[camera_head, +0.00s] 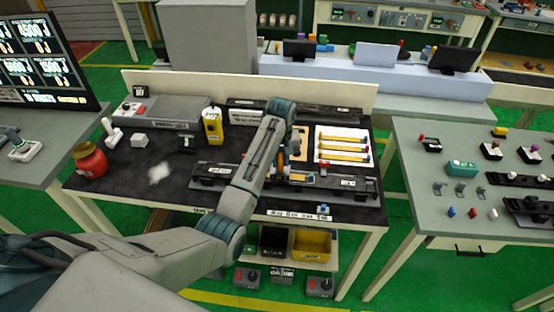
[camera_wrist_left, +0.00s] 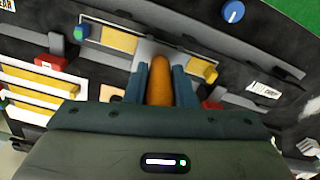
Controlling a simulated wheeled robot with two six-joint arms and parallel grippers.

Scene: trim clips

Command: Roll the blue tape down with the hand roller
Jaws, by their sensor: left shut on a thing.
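My left gripper (camera_wrist_left: 160,85) is shut on the orange-brown handle (camera_wrist_left: 158,82) of what looks like the hand roller. In the head view this gripper (camera_head: 290,172) is above the dark rail near the table's front, partly hidden by my forearm. The roller's working end is not clear; a pale grey patch shows around the handle's tip. Under it runs a long strip with yellow sections (camera_wrist_left: 118,42). A small blue piece (camera_wrist_left: 82,32) sits at one end of the strip. I cannot tell whether this is the blue tape. My right gripper is not in view.
A white tray with yellow bars (camera_head: 343,158) stands to the right on the black table. A yellow device (camera_head: 212,127) and a red jar (camera_head: 89,160) stand left. A small blue item (camera_head: 323,209) is at the front edge.

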